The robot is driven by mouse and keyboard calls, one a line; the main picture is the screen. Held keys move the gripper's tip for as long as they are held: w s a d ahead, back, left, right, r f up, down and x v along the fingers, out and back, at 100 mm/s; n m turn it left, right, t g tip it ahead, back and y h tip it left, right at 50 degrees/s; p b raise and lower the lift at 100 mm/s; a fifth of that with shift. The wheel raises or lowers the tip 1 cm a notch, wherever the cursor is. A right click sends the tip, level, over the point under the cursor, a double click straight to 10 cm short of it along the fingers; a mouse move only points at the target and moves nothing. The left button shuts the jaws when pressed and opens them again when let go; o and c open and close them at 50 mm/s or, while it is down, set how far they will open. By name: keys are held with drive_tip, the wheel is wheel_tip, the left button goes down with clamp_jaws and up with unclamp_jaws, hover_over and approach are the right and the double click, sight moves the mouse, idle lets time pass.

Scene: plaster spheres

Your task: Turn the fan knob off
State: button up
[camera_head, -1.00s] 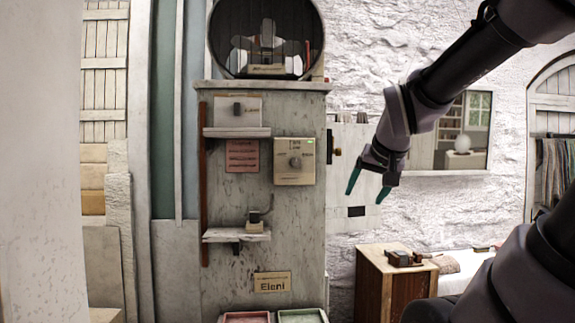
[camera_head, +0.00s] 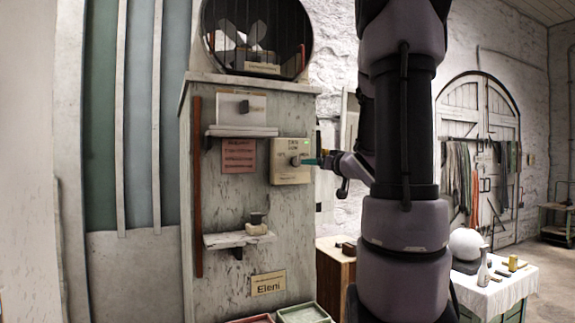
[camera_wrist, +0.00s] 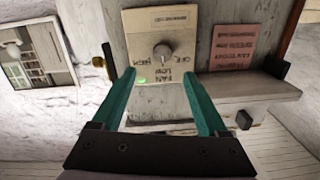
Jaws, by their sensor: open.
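The fan panel (camera_head: 291,175) is a pale plate on the front of the grey pillar, with a grey round knob (camera_head: 295,160) at its middle. In the wrist view the knob (camera_wrist: 162,52) shows upside down among OFF, LOW and HIGH labels, and a small green light glows beside the FAN label. I cannot tell which label the knob points to. My gripper (camera_wrist: 159,74) is open, its two teal fingers spread wide and facing the panel. The knob appears between the fingertips and just beyond them. In the head view my gripper (camera_head: 312,161) is close to the knob from the right.
A round caged fan (camera_head: 257,35) stands on top of the pillar. A pink notice (camera_head: 238,156) and two small shelves (camera_head: 238,239) are left of the panel. A wooden cabinet (camera_head: 334,270) stands at lower right. A white-clothed table (camera_head: 497,295) is farther right.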

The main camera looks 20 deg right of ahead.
sight(297, 163)
drive_tip(key=w, duration=0.7)
drive_tip(key=w+a, duration=0.1)
drive_tip(key=w, duration=0.2)
drive_tip(key=shift+w, duration=0.4)
clamp_jaws()
